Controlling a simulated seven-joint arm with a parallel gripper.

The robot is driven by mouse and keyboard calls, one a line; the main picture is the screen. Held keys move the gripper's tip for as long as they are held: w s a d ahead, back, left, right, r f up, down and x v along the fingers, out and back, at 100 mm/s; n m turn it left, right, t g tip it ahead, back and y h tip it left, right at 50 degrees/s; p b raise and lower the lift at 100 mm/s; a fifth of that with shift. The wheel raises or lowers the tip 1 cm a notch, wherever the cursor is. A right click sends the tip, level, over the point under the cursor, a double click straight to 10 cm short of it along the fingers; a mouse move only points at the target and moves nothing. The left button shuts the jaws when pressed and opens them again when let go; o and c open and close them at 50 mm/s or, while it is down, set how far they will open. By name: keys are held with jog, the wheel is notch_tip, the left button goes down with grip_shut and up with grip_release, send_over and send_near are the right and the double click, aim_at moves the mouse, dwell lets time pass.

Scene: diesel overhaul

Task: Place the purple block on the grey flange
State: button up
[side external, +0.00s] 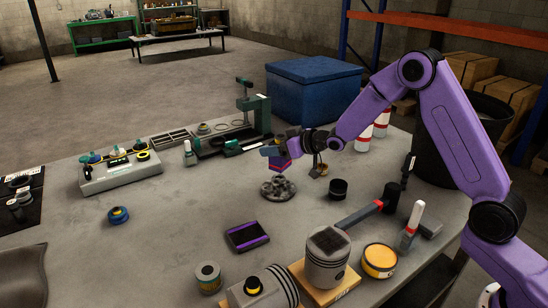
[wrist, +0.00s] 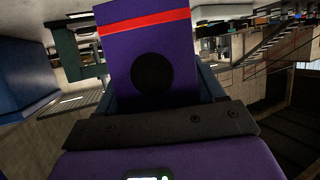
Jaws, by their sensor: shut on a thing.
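The purple block has a red stripe and a black round spot, and fills the upper middle of the wrist view (wrist: 180,50). In the side view its purple and red side (side external: 279,163) shows at the end of my arm. My gripper (side external: 276,151) is shut on the block and holds it raised. The grey flange (side external: 278,189), a round lobed metal part, lies on the table just below the block. A small gap seems to show between them. The wrist view does not show the flange; the block and gripper fill its middle.
A black cylinder (side external: 338,189) stands right of the flange. A purple-edged dark tray (side external: 247,236) and a piston (side external: 328,260) are nearer the front. A green vise-like fixture (side external: 250,115) and a blue crate (side external: 313,90) are behind.

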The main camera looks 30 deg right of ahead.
jog(key=shift+w+f, duration=0.25)
jog(key=shift+f, duration=0.75)
jog(key=shift+w+f, duration=0.2)
jog(key=shift+f, duration=0.75)
jog(key=shift+f, duration=0.1)
jog(key=o, duration=1.4)
jog(key=shift+f, duration=0.1)
